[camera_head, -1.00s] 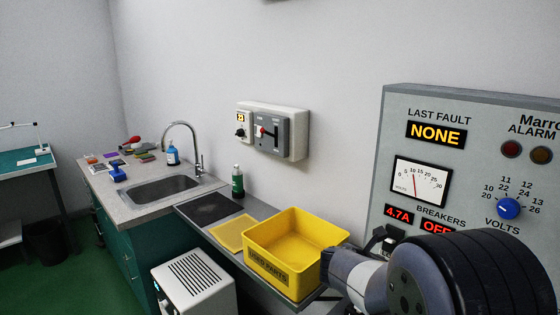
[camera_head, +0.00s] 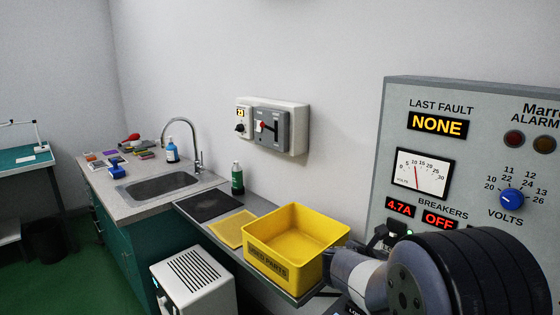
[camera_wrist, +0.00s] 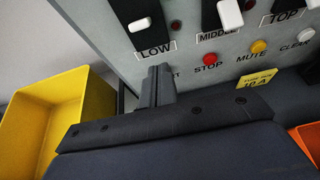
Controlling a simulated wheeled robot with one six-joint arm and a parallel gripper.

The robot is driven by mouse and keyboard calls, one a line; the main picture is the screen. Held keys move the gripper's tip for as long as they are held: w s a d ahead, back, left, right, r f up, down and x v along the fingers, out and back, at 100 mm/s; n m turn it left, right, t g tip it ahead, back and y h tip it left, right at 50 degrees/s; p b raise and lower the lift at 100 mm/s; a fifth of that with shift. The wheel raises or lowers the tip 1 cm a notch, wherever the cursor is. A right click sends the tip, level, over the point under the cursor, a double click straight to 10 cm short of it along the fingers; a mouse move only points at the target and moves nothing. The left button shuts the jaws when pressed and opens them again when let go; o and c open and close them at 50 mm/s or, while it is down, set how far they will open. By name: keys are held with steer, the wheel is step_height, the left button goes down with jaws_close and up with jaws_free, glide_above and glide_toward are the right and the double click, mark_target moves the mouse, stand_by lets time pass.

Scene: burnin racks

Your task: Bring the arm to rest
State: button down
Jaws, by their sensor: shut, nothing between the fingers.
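My arm reaches in from the lower right of the head view, in front of the grey alarm panel (camera_head: 385,150). My gripper (camera_wrist: 158,85) shows in the wrist view with its two dark fingers together and nothing between them. Its tips lie in front of the panel's lower part, just below the LOW label and left of the red STOP button (camera_wrist: 210,59). Whether the tips touch the panel I cannot tell. In the head view my arm hides part of the panel's lower edge.
A yellow used parts bin (camera_head: 284,265) stands on the shelf just left of my arm; it also shows in the wrist view (camera_wrist: 22,125). An orange edge (camera_wrist: 308,140) shows at right there. A white box (camera_head: 193,275) stands lower left. A sink (camera_head: 160,186) lies farther left.

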steer(key=w+d+f+t+h+b, duration=0.35)
steer(key=f+h+b, duration=0.2)
steer(key=b, duration=1.05)
steer(key=s+a+f+t, duration=0.1)
steer(key=s+a, duration=0.5)
steer(key=a, duration=0.1)
steer(key=shift+s+f+y, duration=0.2)
steer(key=shift+f+y, duration=0.1)
steer(key=shift+y, duration=0.15)
steer(key=shift+f, duration=0.1)
